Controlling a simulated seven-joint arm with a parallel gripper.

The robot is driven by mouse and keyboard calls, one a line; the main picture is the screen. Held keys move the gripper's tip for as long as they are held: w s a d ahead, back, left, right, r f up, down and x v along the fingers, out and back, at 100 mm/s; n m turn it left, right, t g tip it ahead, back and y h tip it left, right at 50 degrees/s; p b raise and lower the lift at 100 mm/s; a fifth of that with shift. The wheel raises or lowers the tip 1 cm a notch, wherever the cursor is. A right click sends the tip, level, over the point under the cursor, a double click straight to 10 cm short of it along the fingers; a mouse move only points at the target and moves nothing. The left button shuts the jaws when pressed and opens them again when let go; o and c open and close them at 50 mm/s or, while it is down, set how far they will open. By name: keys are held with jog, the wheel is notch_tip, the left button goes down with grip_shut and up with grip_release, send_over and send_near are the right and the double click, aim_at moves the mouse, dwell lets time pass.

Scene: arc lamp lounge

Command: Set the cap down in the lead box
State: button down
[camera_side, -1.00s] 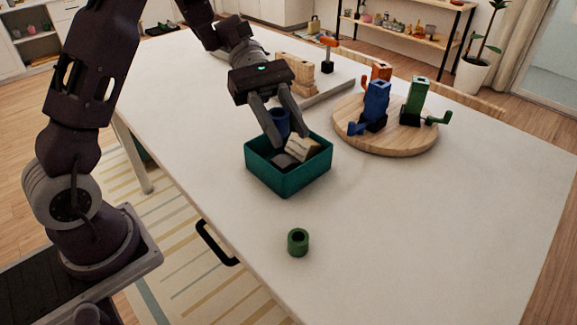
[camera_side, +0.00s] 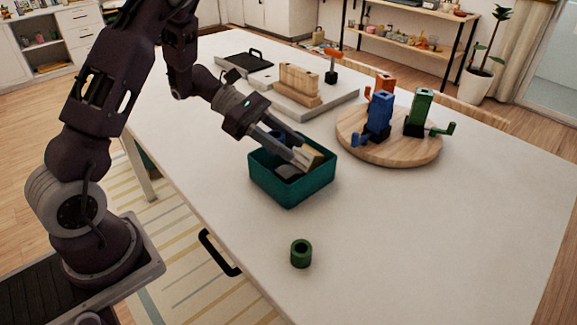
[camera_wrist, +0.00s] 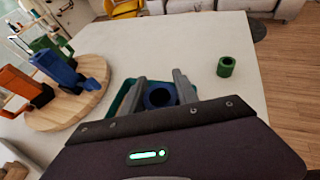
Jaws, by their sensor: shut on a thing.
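My gripper (camera_side: 304,158) reaches into the teal box (camera_side: 292,196) from the upper left, tilted, its fingers on either side of a blue ring-shaped cap (camera_wrist: 160,96). The cap sits between both fingers in the wrist view; in the side view it is mostly hidden behind them, near the box's back wall. I cannot tell whether it touches the box floor. The box holds a pale wooden block (camera_side: 314,156) and a dark piece (camera_side: 288,172). Its rim also shows in the wrist view (camera_wrist: 122,97), behind the fingers.
A green ring (camera_side: 301,254) stands on the bare table in front of the box. A round wooden board (camera_side: 405,152) with blue, orange and green figures is to the right. A wooden rack (camera_side: 298,84) on a grey slab (camera_side: 320,108) stands behind. The table's right side is clear.

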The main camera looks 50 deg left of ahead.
notch_tip(320, 180, down, 5)
jog(key=shift+r, duration=0.1)
jog(key=shift+f, duration=0.25)
